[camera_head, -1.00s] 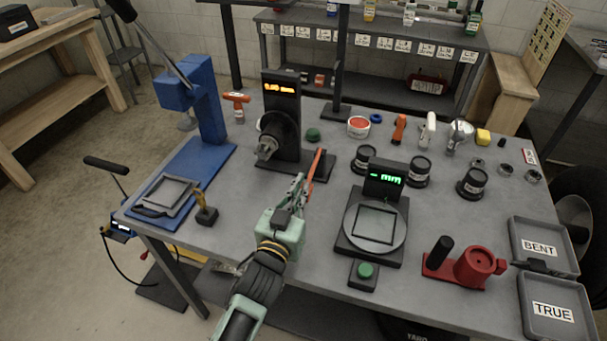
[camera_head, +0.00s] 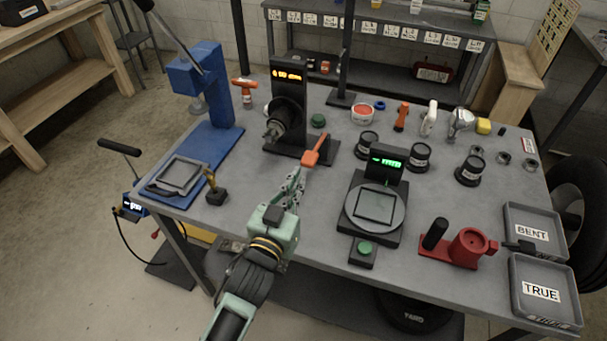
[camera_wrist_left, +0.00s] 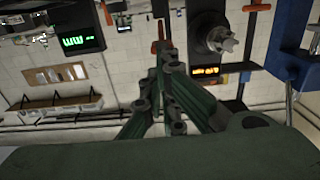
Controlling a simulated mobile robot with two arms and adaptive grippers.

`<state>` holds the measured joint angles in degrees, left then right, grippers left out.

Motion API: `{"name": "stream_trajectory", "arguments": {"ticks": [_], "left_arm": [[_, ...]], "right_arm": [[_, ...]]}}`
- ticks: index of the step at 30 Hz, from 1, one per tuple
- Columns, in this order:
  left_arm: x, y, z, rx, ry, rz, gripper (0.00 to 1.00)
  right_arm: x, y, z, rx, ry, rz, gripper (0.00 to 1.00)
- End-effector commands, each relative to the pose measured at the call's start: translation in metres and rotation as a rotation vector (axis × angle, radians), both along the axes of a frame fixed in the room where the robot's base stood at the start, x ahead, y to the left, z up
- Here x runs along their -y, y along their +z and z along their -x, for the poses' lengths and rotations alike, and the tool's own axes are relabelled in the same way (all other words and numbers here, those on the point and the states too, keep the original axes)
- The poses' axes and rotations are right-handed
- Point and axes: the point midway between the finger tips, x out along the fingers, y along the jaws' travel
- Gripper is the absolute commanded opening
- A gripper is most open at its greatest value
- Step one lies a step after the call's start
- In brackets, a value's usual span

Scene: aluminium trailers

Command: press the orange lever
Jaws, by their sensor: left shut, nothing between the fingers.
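The orange lever (camera_head: 316,150) sticks out at the right side of the black gauge stand (camera_head: 288,110) with the amber display. In the head view its broad end points toward me. My left gripper (camera_head: 298,174) is shut and empty, with its fingertips just in front of and below the lever's end in the picture. In the left wrist view an orange bar (camera_wrist_left: 160,30), seemingly the lever, stands just beyond the fingertips (camera_wrist_left: 166,58). Whether they touch I cannot tell. My right gripper is out of view.
A round-plate gauge (camera_head: 376,206) with a green display and a green button (camera_head: 364,250) stand to the right. A blue press (camera_head: 205,110) is at the left. A red fixture (camera_head: 468,245) and two grey trays (camera_head: 541,290) are at the right. The grey bench front is mostly clear.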

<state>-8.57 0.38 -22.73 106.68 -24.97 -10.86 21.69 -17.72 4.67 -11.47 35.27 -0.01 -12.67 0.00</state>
Motion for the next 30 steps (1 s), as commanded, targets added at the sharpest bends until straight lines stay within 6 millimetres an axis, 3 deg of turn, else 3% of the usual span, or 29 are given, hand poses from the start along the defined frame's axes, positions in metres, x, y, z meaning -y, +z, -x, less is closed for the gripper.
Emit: {"name": "stream_trajectory", "arguments": {"ticks": [4, 10, 30], "left_arm": [[-0.009, -0.006, 0.028, 0.001, 0.000, 0.003, 0.00], [-0.016, -0.006, 0.048, 0.005, 0.000, 0.003, 0.00], [-0.017, -0.005, 0.051, 0.008, -0.001, 0.002, 0.00]], "right_arm": [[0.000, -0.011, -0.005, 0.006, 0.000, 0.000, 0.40], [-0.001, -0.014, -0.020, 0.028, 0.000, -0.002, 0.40], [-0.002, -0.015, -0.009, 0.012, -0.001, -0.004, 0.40]]}}
